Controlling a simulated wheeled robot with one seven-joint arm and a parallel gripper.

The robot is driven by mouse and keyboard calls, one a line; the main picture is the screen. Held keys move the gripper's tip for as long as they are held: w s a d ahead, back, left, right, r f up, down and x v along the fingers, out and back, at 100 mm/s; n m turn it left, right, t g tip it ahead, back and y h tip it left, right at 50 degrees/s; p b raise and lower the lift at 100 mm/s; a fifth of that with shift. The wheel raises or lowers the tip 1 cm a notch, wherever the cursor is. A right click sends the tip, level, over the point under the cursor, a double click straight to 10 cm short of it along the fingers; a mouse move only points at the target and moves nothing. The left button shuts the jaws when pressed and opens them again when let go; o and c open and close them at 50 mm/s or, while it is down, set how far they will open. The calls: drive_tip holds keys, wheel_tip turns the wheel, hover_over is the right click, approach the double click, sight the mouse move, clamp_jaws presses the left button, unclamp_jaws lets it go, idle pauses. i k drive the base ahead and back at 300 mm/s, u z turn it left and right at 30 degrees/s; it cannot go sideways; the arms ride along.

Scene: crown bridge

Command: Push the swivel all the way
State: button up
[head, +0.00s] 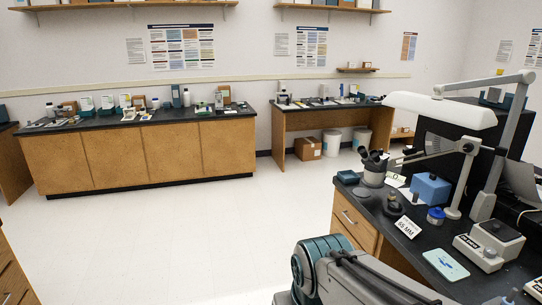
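I cannot tell for sure which part is the swivel. A white lamp head (440,108) on a jointed grey arm (503,140) hangs over the dark bench at the right. A thinner jointed stand (462,165) rises below it. A microscope head with two eyepieces (374,168) is at the bench's far left end. My teal and grey arm (345,275) shows at the bottom centre, in front of the bench. My gripper is not in view, so its opening and any contact are hidden.
The dark bench (395,240) holds a blue box (430,188), a "55 MM" card (407,228), a grey device with a knob (490,243) and a pale blue tray (446,264). A wooden cabinet (145,160) stands by the back wall. The floor (190,235) is clear.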

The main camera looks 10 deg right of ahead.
sight(432, 143)
drive_tip(key=z, duration=0.65)
drive_tip(key=i, duration=1.2)
drive_tip(key=z, duration=1.35)
drive_tip(key=i, duration=0.55)
drive_tip(key=z, duration=0.35)
